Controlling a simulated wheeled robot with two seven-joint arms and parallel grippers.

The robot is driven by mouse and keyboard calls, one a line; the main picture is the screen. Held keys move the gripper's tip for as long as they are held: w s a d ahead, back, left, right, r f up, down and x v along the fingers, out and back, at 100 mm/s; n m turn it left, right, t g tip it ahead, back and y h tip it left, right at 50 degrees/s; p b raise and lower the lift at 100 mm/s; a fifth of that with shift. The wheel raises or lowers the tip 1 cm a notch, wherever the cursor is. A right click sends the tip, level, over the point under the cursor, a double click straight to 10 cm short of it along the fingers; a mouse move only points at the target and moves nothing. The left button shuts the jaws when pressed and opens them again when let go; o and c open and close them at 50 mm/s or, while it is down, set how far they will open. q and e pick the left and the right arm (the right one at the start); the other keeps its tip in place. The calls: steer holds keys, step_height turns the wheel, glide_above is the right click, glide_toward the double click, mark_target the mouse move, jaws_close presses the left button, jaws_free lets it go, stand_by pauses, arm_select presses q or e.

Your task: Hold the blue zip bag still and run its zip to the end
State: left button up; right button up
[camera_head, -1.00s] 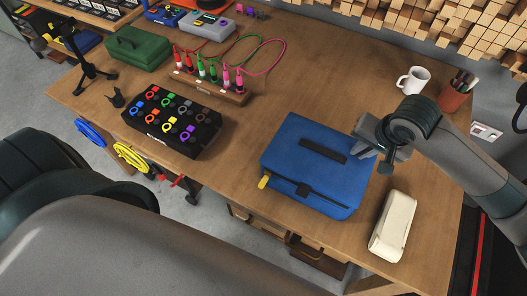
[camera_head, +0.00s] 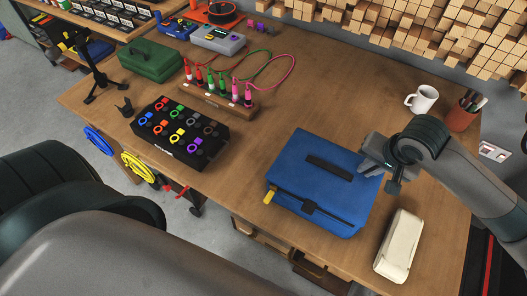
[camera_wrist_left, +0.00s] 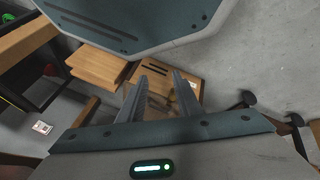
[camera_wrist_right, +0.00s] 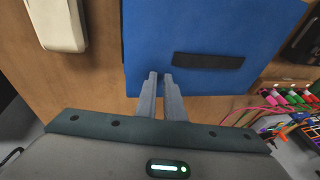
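The blue zip bag (camera_head: 296,166) lies on the table, with a black strap on top. Its dark zip runs along the near side. A yellow tab (camera_head: 268,197) sits at the zip's left end, and a black piece (camera_head: 310,207) is near its middle. My right gripper (camera_head: 371,169) is at the bag's right edge. In the right wrist view its fingers (camera_wrist_right: 160,76) are close together over the edge of the bag (camera_wrist_right: 210,88), apparently pinching it. My left gripper (camera_wrist_left: 160,76) is open and empty, and is out of the head view.
A cream case (camera_head: 399,245) lies right of the bag. A white mug (camera_head: 422,99) and pen cup (camera_head: 461,114) stand behind my right arm. A black box of coloured rings (camera_head: 180,128) is to the left. In the left wrist view, wooden drawers (camera_wrist_left: 97,64) are below my gripper.

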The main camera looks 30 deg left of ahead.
arm_select(q)
steer(key=w+d+r+n+t+h, duration=0.1)
steer(key=w+d+r+n+t, duration=0.25)
steer(key=r+n, duration=0.4)
steer(key=n+t+y, duration=0.3)
steer(key=n+t, duration=0.6)
steer(key=n, duration=1.4)
glide_toward(266, 203)
steer(key=s, duration=0.3)
steer(key=shift+s+a, duration=0.1)
steer(key=shift+a, duration=0.05)
steer(key=w, duration=1.2)
